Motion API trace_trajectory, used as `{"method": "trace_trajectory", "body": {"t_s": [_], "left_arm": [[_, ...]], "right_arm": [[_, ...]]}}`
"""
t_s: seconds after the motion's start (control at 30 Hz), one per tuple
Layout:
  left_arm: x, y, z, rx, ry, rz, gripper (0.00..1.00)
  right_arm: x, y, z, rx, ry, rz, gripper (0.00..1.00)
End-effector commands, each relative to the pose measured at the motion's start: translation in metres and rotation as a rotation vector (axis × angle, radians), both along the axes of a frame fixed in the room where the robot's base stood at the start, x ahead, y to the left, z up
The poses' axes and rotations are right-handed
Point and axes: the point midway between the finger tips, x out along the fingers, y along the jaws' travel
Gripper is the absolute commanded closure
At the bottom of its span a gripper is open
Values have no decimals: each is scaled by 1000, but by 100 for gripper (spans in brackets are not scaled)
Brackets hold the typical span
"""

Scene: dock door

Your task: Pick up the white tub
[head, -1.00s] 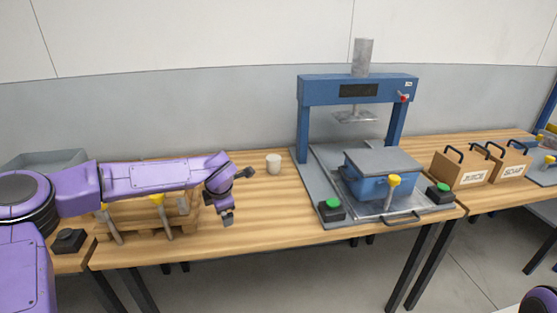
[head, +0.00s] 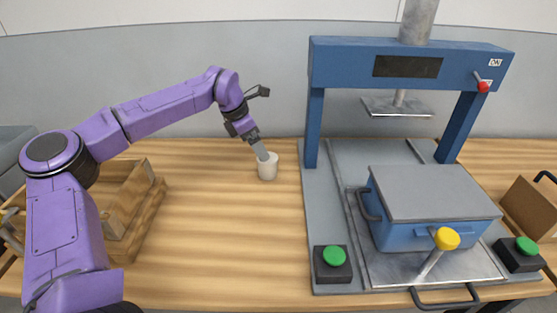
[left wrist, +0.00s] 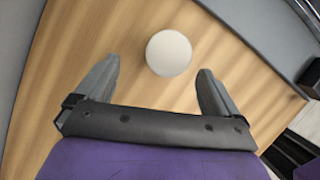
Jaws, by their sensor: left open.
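The white tub (head: 268,170) is a small pale cylinder standing upright on the wooden table, just left of the blue press. It also shows in the left wrist view (left wrist: 168,53), seen from above as a round pale top. My left gripper (head: 263,155) reaches down to the tub from the upper left, its fingers at the tub's rim in the head view. In the left wrist view the fingers (left wrist: 158,82) are spread wide, with the tub beyond and between their tips. Whether a finger touches the tub is not clear. My right gripper is not in view.
The blue press (head: 315,125) stands right of the tub, with a blue lidded box (head: 400,235) on its base. Green buttons (head: 333,257) sit at its front. A wooden crate (head: 125,205) is at the left. Table in front of the tub is clear.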

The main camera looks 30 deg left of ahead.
Motion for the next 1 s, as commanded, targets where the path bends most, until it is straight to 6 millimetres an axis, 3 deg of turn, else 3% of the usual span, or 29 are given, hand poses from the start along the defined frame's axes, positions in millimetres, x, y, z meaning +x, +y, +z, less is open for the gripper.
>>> {"method": "trace_trajectory", "body": {"t_s": [0.13, 0.53, 0.83, 1.0], "left_arm": [[9, -7, -29, 2, 7, -1, 4], [28, -30, -83, 2, 7, -3, 4], [31, -31, -90, 1, 3, -1, 4], [31, -31, -90, 2, 4, -1, 60]], "right_arm": [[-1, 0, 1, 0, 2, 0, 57], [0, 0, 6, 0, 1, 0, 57], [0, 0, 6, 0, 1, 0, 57], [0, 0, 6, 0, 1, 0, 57]]}}
